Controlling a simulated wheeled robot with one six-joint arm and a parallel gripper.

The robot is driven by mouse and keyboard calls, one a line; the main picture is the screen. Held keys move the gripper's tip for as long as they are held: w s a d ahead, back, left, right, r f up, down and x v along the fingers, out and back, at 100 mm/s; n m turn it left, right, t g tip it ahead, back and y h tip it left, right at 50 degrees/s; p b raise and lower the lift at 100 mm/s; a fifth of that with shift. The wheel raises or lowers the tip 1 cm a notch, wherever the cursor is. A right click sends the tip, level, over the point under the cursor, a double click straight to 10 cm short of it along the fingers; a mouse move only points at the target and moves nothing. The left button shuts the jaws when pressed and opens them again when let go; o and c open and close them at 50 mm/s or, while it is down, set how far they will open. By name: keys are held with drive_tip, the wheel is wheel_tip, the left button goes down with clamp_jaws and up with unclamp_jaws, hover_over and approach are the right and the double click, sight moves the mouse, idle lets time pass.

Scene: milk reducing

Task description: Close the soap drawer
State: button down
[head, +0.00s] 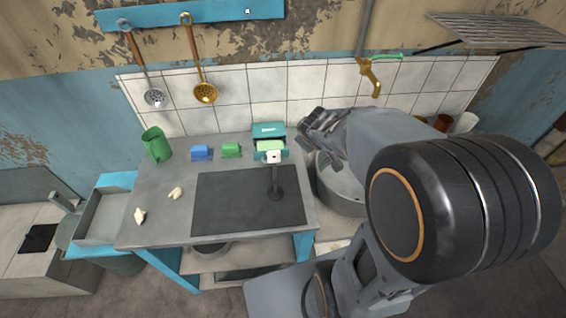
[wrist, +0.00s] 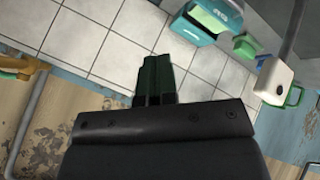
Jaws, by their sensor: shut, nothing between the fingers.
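The soap drawer is part of a small teal box (head: 269,130) at the back of the worktop against the tiles. The drawer (head: 270,150) stands pulled out toward the front, with a light green block of soap (head: 271,146) in it. In the wrist view the teal box (wrist: 190,32) and its open drawer (wrist: 208,20) show at the top. My gripper (head: 308,122) is just right of the box, apart from it. In the wrist view my gripper's fingers (wrist: 156,75) are together and empty, below the box.
A dark lamp-like stand with a white head (head: 274,156) rises just in front of the drawer. Green (head: 231,150) and blue (head: 201,153) items and a green mug (head: 156,145) stand to the left. A round metal basin (head: 340,190) lies below my gripper.

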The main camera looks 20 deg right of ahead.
drive_tip(key=w+f+n+y, duration=0.2)
drive_tip(key=w+f+n, duration=0.2)
drive_tip(key=w+f, duration=0.15)
drive_tip(key=n+y, duration=0.5)
approach(283, 169)
drive_tip(key=shift+g, duration=0.4)
drive_tip(key=w+a+f, duration=0.1)
drive_tip(key=w+b, duration=0.1)
drive_tip(key=w, duration=0.1)
drive_tip(key=w+a+f, duration=0.1)
drive_tip(key=shift+w+a+f, duration=0.3)
drive_tip(key=shift+w, duration=0.1)
drive_tip(key=shift+b+x, duration=0.4)
drive_tip(key=shift+x, duration=0.6)
drive_tip(key=shift+r, duration=0.1)
